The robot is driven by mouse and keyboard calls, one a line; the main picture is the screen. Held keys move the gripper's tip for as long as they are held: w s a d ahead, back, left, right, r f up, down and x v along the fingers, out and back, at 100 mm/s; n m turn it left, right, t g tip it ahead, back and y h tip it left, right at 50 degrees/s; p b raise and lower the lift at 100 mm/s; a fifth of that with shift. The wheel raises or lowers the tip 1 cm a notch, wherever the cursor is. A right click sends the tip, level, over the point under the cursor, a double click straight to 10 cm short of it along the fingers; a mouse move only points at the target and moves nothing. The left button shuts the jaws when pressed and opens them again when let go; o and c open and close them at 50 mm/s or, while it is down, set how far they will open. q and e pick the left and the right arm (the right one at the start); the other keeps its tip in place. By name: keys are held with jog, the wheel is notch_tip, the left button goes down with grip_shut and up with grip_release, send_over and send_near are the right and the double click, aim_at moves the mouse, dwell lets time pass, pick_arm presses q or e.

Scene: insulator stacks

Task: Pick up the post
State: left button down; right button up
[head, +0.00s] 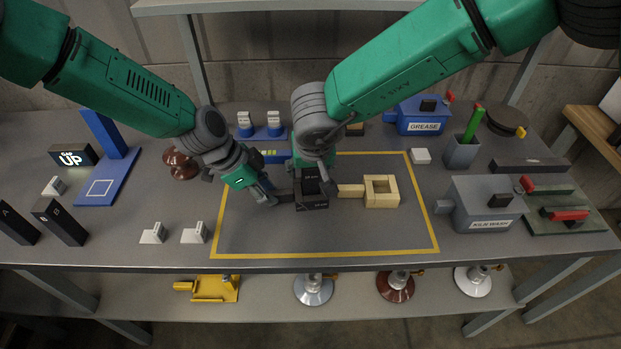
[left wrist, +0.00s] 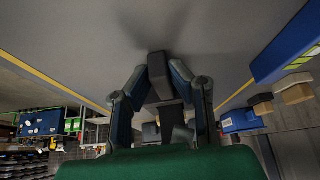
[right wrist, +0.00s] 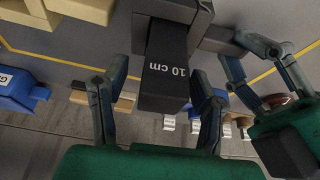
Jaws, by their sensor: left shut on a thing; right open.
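A dark post marked "10 cm" (right wrist: 168,75) stands in the black square holder (head: 312,203), which has a grey handle on its left. My left gripper (head: 275,197) is shut on this handle; the left wrist view shows the dark bar (left wrist: 165,80) between its fingers. My right gripper (head: 318,178) is above the holder. In the right wrist view its open fingers (right wrist: 155,95) are on either side of the post, with gaps visible. My right arm partly hides the post in the head view.
A pale wooden square holder (head: 381,192) with a handle lies just right of the black one, inside the yellow outline (head: 325,255). A grey kiln wash box (head: 485,205) stands at right. A blue stand (head: 108,165) is at left. The mat's front is clear.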

jog(key=shift+w+f, duration=0.1)
jog(key=shift+f, duration=0.2)
grip_shut()
jog(key=shift+r, duration=0.1)
notch_tip(320, 180, up, 10)
dwell(0.3)
pick_arm(q)
jog(key=c, duration=1.4)
grip_release()
jog(key=shift+o, duration=0.2)
